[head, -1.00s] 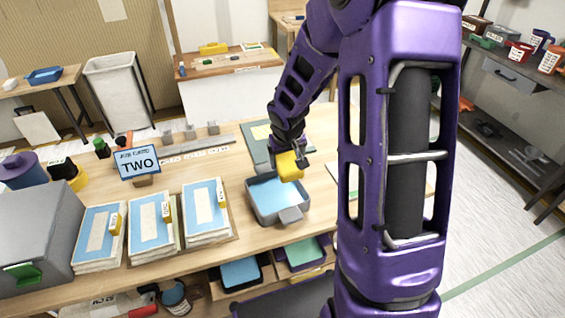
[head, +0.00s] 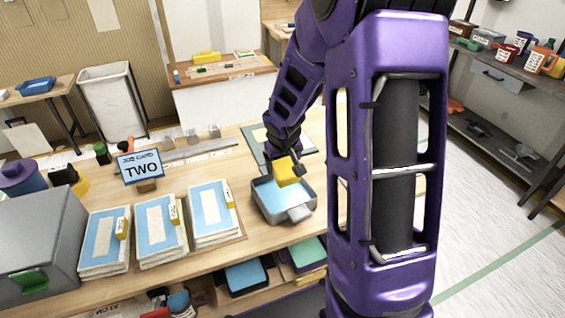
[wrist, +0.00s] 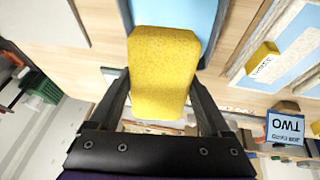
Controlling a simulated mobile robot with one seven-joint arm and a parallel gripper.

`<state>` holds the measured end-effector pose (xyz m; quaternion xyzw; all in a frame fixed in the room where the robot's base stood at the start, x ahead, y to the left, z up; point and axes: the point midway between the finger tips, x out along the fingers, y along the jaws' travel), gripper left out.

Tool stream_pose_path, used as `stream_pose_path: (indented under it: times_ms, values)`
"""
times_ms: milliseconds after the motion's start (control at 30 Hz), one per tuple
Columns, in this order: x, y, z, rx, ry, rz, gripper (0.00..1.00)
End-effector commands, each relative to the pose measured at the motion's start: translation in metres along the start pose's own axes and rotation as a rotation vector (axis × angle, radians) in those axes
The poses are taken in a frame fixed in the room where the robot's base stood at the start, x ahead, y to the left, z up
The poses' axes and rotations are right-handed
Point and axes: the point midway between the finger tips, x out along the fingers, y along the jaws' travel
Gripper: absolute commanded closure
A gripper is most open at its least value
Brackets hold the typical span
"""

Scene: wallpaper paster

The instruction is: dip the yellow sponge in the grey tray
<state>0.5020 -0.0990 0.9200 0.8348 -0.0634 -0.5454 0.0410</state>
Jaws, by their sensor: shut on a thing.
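The yellow sponge (head: 287,172) is held in my gripper (head: 283,162) over the back right part of the grey tray (head: 301,213). The tray holds a light blue liquid or surface. In the wrist view the sponge (wrist: 162,72) fills the space between the two fingers of my gripper (wrist: 160,100), which is shut on its sides. The blue inside of the tray (wrist: 175,14) lies beyond the sponge. In the head view the sponge covers part of the tray's back rim, and I cannot tell whether its underside touches the blue.
Several stacks of blue-and-white sheets (head: 162,230) stand left of the tray, with yellow tags on them. A sign reading TWO (head: 140,166) stands behind them. A grey box (head: 38,240) is at the far left. A green mat (head: 292,140) lies behind the tray.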

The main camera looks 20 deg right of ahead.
Motion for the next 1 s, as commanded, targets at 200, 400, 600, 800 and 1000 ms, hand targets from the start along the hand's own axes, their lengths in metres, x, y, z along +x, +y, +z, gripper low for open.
stream_pose_path:
  times_ms: [200,400,600,800,1000]
  values:
    - [0.029,-0.004,0.013,0.0,-0.001,0.0,0.76]
    - [0.05,-0.008,0.022,0.0,0.0,0.0,0.76]
    - [0.062,-0.01,0.027,0.0,0.0,0.0,0.76]
    - [0.062,-0.009,0.027,0.0,0.0,0.0,0.76]
    - [0.062,-0.009,0.027,0.0,0.0,0.0,0.76]
